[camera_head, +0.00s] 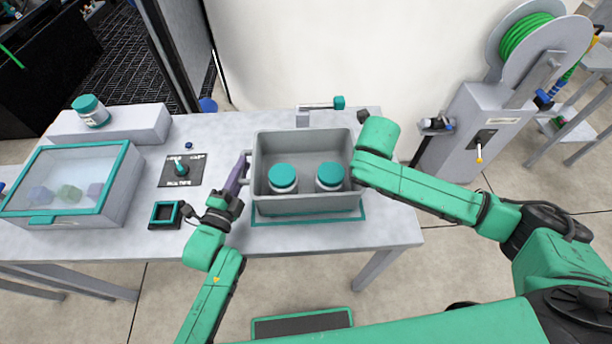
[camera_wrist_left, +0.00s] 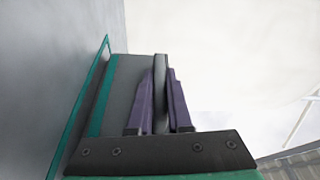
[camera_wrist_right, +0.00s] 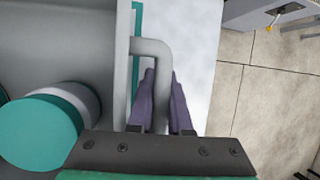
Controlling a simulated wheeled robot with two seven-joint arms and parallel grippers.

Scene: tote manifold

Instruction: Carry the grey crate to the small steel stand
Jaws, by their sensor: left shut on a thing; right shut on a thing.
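The grey crate (camera_head: 308,205) is at the front of the grey table, above a teal outline, with two white jars with teal lids (camera_head: 283,178) (camera_head: 330,177) inside. I cannot tell whether it touches the table. My left gripper (camera_head: 237,176) is shut on the crate's left handle; its purple fingers (camera_wrist_left: 161,82) straddle the handle in the left wrist view. My right gripper (camera_wrist_right: 162,85) is shut on the right handle (camera_wrist_right: 153,46); in the head view my arm hides it. A steel stand (camera_head: 592,125) is partly visible at the right edge; I cannot tell whether it is the small one named.
A clear-lidded box (camera_head: 70,180), a jar (camera_head: 91,111) on a grey block, a switch plate (camera_head: 181,170) and a dark square frame (camera_head: 165,214) are left of the crate. A green hose reel (camera_head: 530,38) stands right of the table. Open floor (camera_head: 420,270) lies in front.

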